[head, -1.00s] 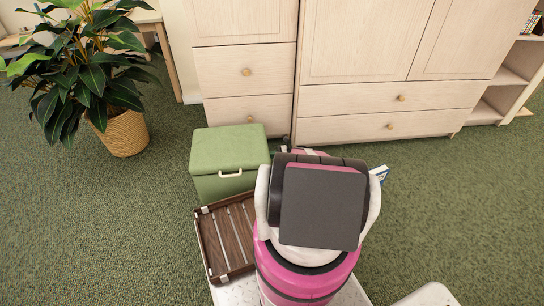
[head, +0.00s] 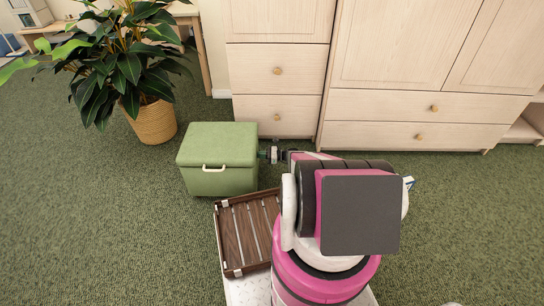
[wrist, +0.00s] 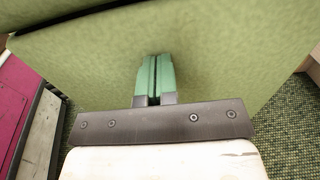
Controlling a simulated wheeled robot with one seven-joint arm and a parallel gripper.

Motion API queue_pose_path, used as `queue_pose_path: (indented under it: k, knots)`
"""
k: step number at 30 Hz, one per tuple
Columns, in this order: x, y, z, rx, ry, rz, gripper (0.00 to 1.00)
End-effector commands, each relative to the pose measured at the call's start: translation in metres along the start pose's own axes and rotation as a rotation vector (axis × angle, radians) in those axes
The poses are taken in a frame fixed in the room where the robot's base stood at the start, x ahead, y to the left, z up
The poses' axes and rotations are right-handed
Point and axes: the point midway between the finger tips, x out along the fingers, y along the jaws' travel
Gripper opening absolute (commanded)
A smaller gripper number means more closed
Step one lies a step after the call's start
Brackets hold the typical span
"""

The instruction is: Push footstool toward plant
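The green box-shaped footstool (head: 217,160), with a pale handle on its front, stands upright on the carpet in the head view. The leafy plant (head: 125,55) in a woven pot (head: 152,121) stands beyond it to the left, with a short gap of carpet between them. My gripper (head: 266,154) is at the footstool's right side. In the wrist view my gripper's green fingertips (wrist: 155,75) are together with nothing between them, at the green side wall of the footstool (wrist: 220,55). They look to be against it, but exact contact is hard to tell.
A pale wooden cabinet with drawers (head: 278,95) stands behind the footstool and my arm. A slatted brown wooden tray (head: 250,236) is in front of the footstool, at my base. A wooden desk (head: 203,50) is behind the plant. Open carpet (head: 90,210) lies to the left.

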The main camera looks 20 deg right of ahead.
Motion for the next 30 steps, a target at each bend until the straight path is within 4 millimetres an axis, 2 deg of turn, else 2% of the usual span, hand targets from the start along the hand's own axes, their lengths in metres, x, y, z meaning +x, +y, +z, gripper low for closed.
queue_pose_path:
  k: [3, 17, 30]
  knots:
    - [0.028, 0.0, 0.001, 0.0, -0.001, 0.004, 0.0]
    - [0.129, 0.0, 0.001, -0.001, -0.002, 0.004, 0.0]
    - [0.23, 0.0, 0.0, 0.0, -0.003, 0.004, 0.0]
